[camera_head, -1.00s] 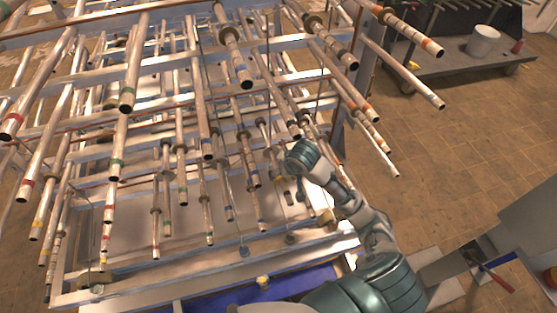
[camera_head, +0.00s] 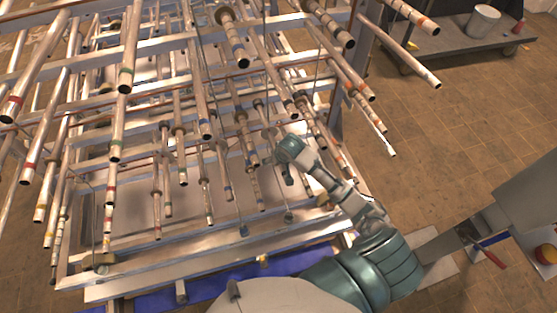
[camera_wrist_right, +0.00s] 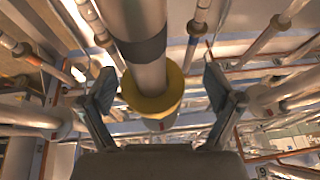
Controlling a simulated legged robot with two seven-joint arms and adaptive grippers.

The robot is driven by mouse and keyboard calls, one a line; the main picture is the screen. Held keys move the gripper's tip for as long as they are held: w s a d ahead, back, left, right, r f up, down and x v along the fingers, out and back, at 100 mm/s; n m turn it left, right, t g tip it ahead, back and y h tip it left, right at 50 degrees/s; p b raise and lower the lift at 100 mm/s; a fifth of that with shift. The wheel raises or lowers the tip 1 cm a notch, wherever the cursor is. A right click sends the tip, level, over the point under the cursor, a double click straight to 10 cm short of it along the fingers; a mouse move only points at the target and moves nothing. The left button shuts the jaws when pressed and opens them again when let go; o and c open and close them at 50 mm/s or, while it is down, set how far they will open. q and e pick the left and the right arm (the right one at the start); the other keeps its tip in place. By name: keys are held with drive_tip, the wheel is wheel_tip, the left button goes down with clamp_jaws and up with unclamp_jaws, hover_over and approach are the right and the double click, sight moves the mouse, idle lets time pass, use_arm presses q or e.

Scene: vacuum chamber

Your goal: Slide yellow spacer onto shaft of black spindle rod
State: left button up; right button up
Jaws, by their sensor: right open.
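The yellow spacer (camera_wrist_right: 152,98) is a thick ring around the lower end of a pale rod in the right wrist view. This spindle rod (camera_wrist_right: 146,70) carries a wide black band (camera_wrist_right: 145,46) just above the spacer. My right gripper (camera_wrist_right: 158,80) is open, with one finger on each side of the spacer and rod. Both fingers look clear of the spacer, with a gap on each side. In the head view my right arm reaches from the lower right into the rack, and its gripper (camera_head: 273,136) is small among the rods. My left gripper is not in view.
A metal rack (camera_head: 340,110) holds many banded rods that stick out around my right arm on several levels. The tiled floor (camera_head: 450,130) to the right is open.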

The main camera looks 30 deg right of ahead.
sight(273, 140)
drive_tip(key=shift+d, duration=0.25)
drive_tip(key=c, duration=0.8)
drive_tip(key=shift+d, duration=0.15)
drive_tip(key=c, duration=0.4)
drive_tip(key=shift+d, duration=0.15)
drive_tip(key=shift+c, duration=0.2)
drive_tip(key=shift+w, duration=0.35)
drive_tip(key=shift+w+f, duration=0.1)
drive_tip(key=shift+w, duration=0.55)
drive_tip(key=shift+w+d+f, duration=0.1)
drive_tip(key=shift+w+d, duration=0.05)
drive_tip(key=shift+w, duration=0.35)
drive_tip(key=shift+w+d+f, duration=0.1)
drive_tip(key=shift+w+d, duration=0.05)
drive_tip(key=shift+w, duration=0.35)
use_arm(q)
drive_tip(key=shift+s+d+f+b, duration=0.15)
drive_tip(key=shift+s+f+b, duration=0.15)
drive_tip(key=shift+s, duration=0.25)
use_arm(e)
drive_tip(key=shift+w+d+f, duration=0.1)
drive_tip(key=shift+w+d, duration=0.1)
drive_tip(key=shift+w, duration=0.75)
drive_tip(key=shift+w+d+f, duration=0.1)
drive_tip(key=shift+w+d, duration=0.15)
drive_tip(key=shift+w, duration=0.65)
drive_tip(key=shift+w+d, duration=0.2)
drive_tip(key=shift+w, duration=0.75)
